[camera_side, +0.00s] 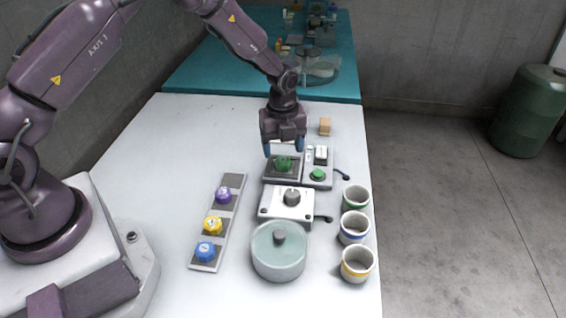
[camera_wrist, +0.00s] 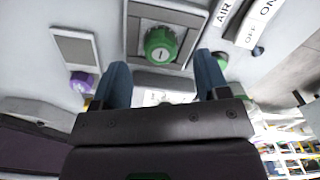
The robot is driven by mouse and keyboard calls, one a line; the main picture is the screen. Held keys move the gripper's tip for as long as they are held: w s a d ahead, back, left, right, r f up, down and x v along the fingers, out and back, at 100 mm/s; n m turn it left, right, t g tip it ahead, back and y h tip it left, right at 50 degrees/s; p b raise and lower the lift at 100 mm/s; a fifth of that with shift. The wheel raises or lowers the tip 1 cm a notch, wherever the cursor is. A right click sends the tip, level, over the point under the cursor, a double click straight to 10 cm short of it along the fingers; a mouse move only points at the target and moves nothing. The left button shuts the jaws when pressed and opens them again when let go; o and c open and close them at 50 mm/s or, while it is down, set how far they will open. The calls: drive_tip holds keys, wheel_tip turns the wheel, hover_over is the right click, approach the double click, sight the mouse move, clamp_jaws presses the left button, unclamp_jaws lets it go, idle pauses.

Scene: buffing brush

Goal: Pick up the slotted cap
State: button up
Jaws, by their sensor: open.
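A green cap (camera_side: 283,164) with a knurled rim sits on a dark square pad (camera_side: 270,177). In the wrist view the green cap (camera_wrist: 160,46) shows a pale disc with a short bar-like mark, fitting the slotted cap. My gripper (camera_side: 283,149) is above the green cap, pointing down, with its blue fingers apart and empty. In the wrist view the gripper's fingers (camera_wrist: 162,70) stand either side of and short of the cap. I cannot tell the exact height gap.
A rack (camera_side: 232,181) at left holds a purple cap (camera_side: 223,195), yellow cap (camera_side: 213,226) and blue cap (camera_side: 205,251); its far square is bare. A switch box with a green button (camera_side: 318,174) is close right. A lidded pot (camera_side: 279,255) and cups (camera_side: 354,228) stand nearer.

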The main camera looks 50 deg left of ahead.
sight(283, 158)
wheel_tip(283, 158, down, 3)
drive_tip(key=shift+f, duration=0.15)
drive_tip(key=shift+a, duration=0.1)
drive_tip(key=shift+c, duration=0.2)
drive_tip(key=c, duration=1)
drive_tip(key=shift+c, duration=0.2)
